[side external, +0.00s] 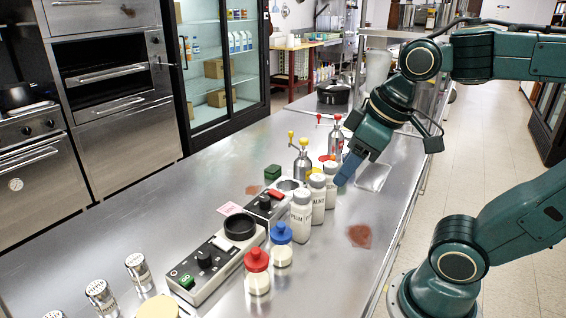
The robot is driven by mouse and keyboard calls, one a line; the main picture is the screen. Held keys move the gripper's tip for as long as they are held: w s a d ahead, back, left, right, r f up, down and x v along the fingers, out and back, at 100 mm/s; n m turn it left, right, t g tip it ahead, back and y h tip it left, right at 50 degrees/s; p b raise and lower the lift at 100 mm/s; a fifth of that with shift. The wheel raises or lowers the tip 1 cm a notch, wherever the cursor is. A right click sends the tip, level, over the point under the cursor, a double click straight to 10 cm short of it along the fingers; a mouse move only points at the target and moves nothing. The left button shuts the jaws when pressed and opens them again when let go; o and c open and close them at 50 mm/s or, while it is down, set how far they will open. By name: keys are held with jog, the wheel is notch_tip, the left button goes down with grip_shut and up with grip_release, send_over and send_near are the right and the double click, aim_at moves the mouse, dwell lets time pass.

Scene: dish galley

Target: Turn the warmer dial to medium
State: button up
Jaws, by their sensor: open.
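Two warmer-like units stand on the steel counter. The nearer grey unit has a black dial (204,259), a green GO button (186,281) and a black round holder (240,227). The farther unit has a black dial (265,202), a red switch (276,195) and a metal cup (289,185). I cannot read the dial settings or tell which unit is the warmer. My gripper (343,180) points down beside the white bottles, right of the farther unit and apart from both dials. It is open; its blue fingers overlap in this view and nothing shows between them.
White labelled bottles (301,217) stand between my gripper and the units. Red-capped (257,272) and blue-capped (281,246) bottles flank the nearer unit. Metal shakers (138,272) stand front left. Metal pump bottles (301,165) stand behind. Bare counter (150,215) lies left of the units.

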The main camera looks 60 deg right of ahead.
jog(key=w+d+r+n+g, duration=0.1)
jog(key=w+d+n+g, duration=0.2)
jog(key=w+n, duration=0.65)
jog(key=n+g, duration=0.3)
jog(key=n, duration=0.2)
send_over(265, 198)
notch_tip(265, 198, down, 7)
jog(key=shift+w, duration=0.35)
jog(key=shift+f, duration=0.15)
jog(key=f, duration=1.3)
jog(key=shift+s+a+f, duration=0.1)
jog(key=shift+s+f, duration=0.15)
jog(key=shift+s, duration=0.1)
jog(key=c, duration=1)
